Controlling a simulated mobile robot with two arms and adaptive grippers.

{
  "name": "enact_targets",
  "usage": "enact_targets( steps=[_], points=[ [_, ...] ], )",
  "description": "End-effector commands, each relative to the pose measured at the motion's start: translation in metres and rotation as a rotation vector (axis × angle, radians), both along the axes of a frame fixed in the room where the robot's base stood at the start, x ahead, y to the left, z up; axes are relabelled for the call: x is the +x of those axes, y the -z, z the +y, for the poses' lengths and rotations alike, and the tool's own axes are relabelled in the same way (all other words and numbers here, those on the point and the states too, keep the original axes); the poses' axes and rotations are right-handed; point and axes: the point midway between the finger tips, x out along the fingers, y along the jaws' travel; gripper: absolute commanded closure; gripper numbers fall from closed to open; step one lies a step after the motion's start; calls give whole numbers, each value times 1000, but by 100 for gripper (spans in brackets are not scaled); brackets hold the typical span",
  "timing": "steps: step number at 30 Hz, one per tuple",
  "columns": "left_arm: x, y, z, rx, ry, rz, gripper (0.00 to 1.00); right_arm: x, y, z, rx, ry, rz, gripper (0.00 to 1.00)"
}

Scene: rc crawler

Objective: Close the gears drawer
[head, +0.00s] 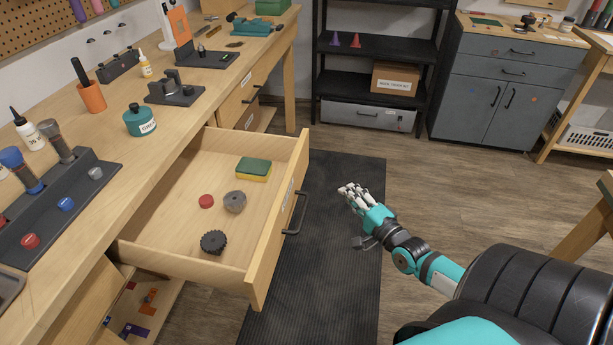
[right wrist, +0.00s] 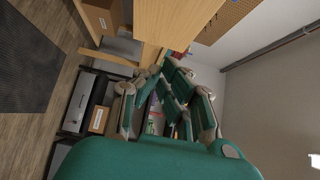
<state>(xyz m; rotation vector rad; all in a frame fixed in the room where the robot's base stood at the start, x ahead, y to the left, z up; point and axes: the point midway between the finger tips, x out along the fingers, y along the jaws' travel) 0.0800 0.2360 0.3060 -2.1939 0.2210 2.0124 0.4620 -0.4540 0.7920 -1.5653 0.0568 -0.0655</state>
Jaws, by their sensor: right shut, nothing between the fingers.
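The wooden gears drawer (head: 268,251) is pulled well out from the workbench in the head view. A dark bar handle (head: 297,214) is on its front. Inside lie a black gear (head: 213,242), a grey gear-like part (head: 235,202), a red cap (head: 206,201) and a green and yellow sponge (head: 253,168). My right gripper (head: 352,194) is shut and empty over the dark mat, to the right of the handle and apart from it. Its teal fingers also fill the middle of the right wrist view (right wrist: 170,100). My left gripper is out of view.
The workbench (head: 168,125) runs along the left with bottles, a green jar (head: 139,120) and tool holders on it. A dark mat (head: 330,265) covers the floor before the drawer. A black shelf (head: 369,64) and a grey cabinet (head: 500,90) stand at the back.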

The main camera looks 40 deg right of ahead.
Motion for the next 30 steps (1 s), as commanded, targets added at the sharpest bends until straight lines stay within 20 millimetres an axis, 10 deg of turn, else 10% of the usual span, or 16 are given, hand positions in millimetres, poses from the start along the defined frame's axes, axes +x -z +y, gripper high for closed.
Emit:
enact_targets(
  steps=[15,30],
  points=[
    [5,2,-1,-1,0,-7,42,100,-1,-6,-4,1,0,100],
    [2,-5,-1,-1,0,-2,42,124,1,19,-5,1,4,100]
  ],
)
